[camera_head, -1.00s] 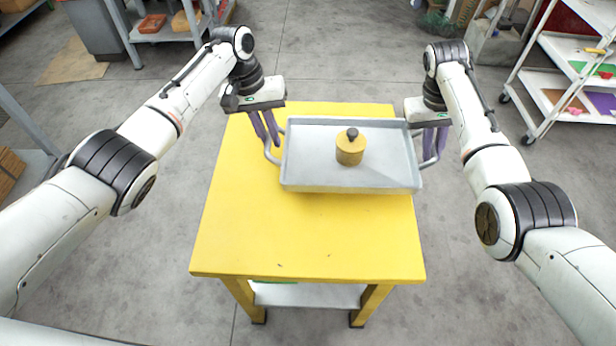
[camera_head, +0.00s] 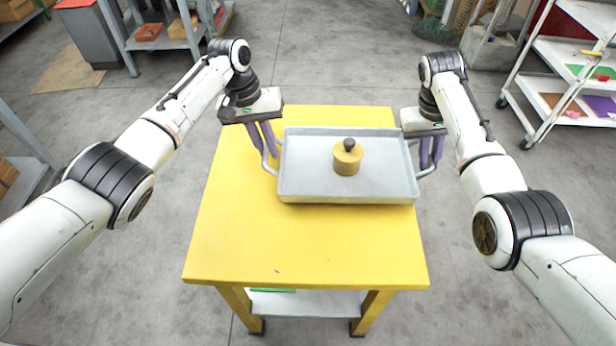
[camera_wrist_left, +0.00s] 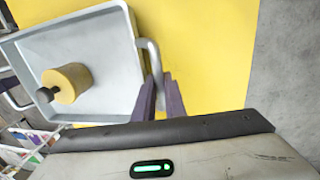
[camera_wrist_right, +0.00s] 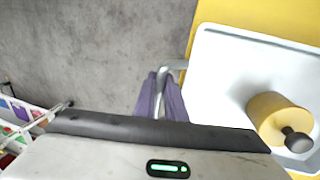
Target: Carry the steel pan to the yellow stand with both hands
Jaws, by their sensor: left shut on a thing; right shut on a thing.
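The steel pan (camera_head: 305,181) is a shallow grey tray with a loop handle at each side. A yellow cylinder with a dark knob (camera_head: 347,159) stands inside it, right of the middle. My left gripper (camera_head: 268,150) is shut on the pan's left handle, also seen in the left wrist view (camera_wrist_left: 154,62). My right gripper (camera_head: 430,165) is shut on the right handle, which shows in the right wrist view (camera_wrist_right: 170,67). The pan is over the far part of the yellow stand's top (camera_head: 300,245). I cannot tell whether it touches the top.
The near half of the yellow top is bare. A lower shelf (camera_head: 305,303) shows under it. A white shelf rack (camera_head: 570,85) stands at the far right, and a grey shelf unit (camera_head: 165,40) at the far left. Grey floor around the stand is clear.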

